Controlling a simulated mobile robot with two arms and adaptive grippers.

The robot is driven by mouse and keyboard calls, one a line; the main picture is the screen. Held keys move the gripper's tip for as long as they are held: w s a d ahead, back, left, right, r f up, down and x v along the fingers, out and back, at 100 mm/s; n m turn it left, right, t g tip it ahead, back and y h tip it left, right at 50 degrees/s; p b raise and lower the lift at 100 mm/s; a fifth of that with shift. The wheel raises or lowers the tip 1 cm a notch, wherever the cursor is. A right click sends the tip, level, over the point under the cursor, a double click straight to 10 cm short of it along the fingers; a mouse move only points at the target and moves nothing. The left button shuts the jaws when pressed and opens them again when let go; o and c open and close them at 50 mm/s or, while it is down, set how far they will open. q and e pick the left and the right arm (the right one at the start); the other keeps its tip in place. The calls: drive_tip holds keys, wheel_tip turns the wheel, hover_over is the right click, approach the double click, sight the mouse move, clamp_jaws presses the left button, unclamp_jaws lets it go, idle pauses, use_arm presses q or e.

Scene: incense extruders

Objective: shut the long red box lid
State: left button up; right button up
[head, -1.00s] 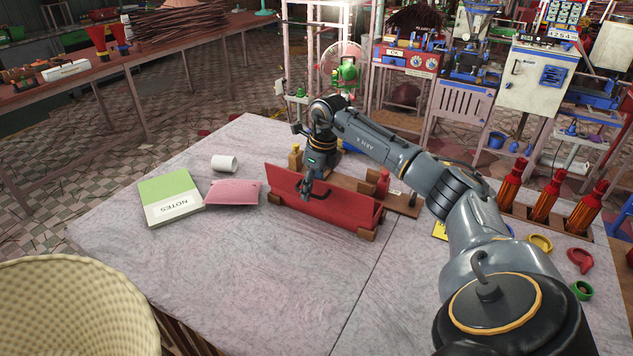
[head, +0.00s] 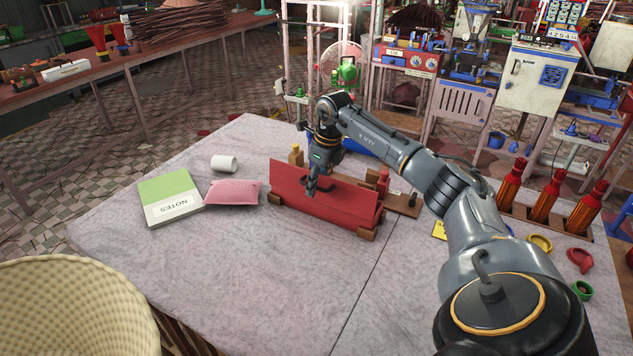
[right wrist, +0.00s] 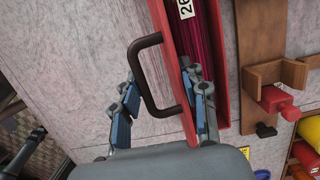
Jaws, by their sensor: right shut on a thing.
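The long red box lid (head: 335,204) stands on edge, leaning back, along the near side of its low box on the table, with a dark handle (head: 322,183). In the right wrist view the red lid (right wrist: 172,62) shows edge-on, the handle (right wrist: 139,72) beside it and dark red contents with a "26" label beyond. My right gripper (head: 312,188) reaches down over the lid's top edge from behind. Its fingers (right wrist: 164,88) lie on either side of lid and handle, shut on the lid. My left gripper is not in view.
A pink pouch (head: 233,192), a green-and-white notes book (head: 170,198) and a white cup (head: 224,163) lie left of the box. Red-orange bottles (head: 549,196) stand at right. A woven basket (head: 75,285) fills the lower left corner. The table's front middle is clear.

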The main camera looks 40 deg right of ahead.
sight(322, 175)
drive_tip(key=shift+d, duration=0.25)
drive_tip(key=shift+o, duration=0.2)
drive_tip(key=shift+w+d, duration=0.25)
drive_tip(key=shift+d, duration=0.5)
drive_tip(key=shift+w+d+f, duration=0.2)
drive_tip(key=shift+w+d, duration=0.15)
drive_tip(key=shift+d, duration=0.3)
drive_tip(key=shift+c, duration=0.2)
drive_tip(key=shift+d, duration=0.1)
